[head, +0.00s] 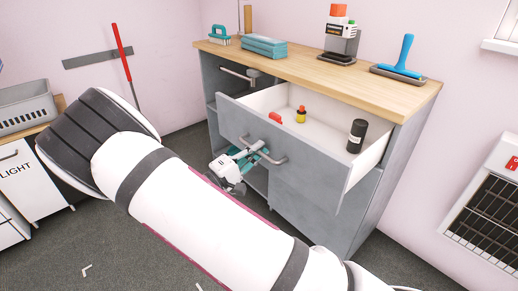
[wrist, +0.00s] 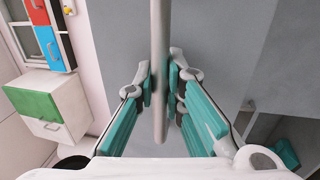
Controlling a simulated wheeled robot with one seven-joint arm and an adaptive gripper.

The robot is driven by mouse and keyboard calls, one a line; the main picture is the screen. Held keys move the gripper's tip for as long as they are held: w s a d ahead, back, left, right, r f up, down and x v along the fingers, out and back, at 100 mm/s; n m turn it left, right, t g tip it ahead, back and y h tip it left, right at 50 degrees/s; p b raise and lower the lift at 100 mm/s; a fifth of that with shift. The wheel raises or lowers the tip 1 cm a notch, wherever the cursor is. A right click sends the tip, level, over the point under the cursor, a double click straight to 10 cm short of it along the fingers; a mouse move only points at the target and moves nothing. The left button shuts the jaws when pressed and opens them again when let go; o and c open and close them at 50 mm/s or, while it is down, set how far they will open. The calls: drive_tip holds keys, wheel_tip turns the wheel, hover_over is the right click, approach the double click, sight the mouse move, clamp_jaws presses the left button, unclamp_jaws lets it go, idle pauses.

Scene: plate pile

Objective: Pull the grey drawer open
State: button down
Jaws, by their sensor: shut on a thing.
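The grey drawer (head: 243,121) stands open at the top of a grey cabinet. Its white inside shows, holding a red item (head: 275,118), a small yellow and red item (head: 301,115) and a dark cylinder (head: 356,136). The drawer's bar handle (head: 277,160) runs across its front. My gripper (head: 258,151) is at the left part of this handle. In the wrist view, its teal fingers (wrist: 161,88) are closed from both sides on the handle bar (wrist: 159,50). My arm hides part of the lower cabinet in the head view.
The wooden cabinet top (head: 300,67) carries blue cloths (head: 263,47), a machine (head: 341,40) and a blue-handled squeegee (head: 401,58). A second handle (head: 238,74) is behind the drawer's left side. A heater (head: 489,205) is at right. Grey floor is open in front.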

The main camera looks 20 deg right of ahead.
drive_tip(key=c, duration=1.7)
unclamp_jaws()
drive_tip(key=shift+o, duration=0.2)
drive_tip(key=v, duration=1.2)
